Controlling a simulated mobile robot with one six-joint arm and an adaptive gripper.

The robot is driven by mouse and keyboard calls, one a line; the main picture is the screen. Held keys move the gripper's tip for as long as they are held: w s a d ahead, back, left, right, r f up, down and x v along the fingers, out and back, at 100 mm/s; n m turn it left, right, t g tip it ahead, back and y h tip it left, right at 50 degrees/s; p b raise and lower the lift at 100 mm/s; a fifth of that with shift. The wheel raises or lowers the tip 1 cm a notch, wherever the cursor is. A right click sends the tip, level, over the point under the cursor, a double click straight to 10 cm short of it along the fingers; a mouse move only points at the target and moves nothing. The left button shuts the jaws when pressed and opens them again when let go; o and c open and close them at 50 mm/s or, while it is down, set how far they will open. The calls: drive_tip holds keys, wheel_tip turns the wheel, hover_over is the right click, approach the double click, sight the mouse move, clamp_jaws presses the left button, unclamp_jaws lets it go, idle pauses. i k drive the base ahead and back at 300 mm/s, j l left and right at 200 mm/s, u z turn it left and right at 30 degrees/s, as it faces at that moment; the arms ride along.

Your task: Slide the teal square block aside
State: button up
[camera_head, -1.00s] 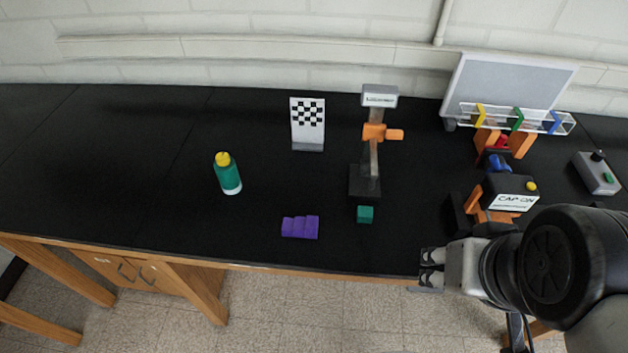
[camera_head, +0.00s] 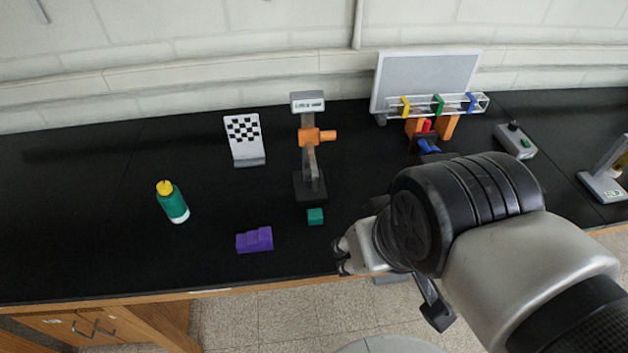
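The teal square block (camera_head: 315,216) is a small cube on the black bench top. It sits just in front of the dark base of a stand with an orange clamp (camera_head: 310,186). My gripper (camera_head: 339,257) is near the front edge of the bench, to the right of and nearer than the teal block, and apart from it. Its fingers are small and partly hidden by my wrist, so I cannot tell how far they are open. Nothing shows between them.
A purple stepped block (camera_head: 254,240) lies left of the teal block. A green bottle with a yellow cap (camera_head: 173,203) and a checkerboard stand (camera_head: 245,140) are farther left. A clear rack (camera_head: 437,104) stands back right. Bare bench lies between bottle and stand.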

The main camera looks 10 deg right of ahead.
sight(315, 217)
drive_tip(key=i+j+z, duration=0.1)
drive_tip(key=j, duration=0.5)
drive_tip(key=i+j+z, duration=0.15)
drive_tip(key=j, duration=0.45)
drive_tip(key=j+z, duration=0.1)
drive_tip(key=j, duration=0.5)
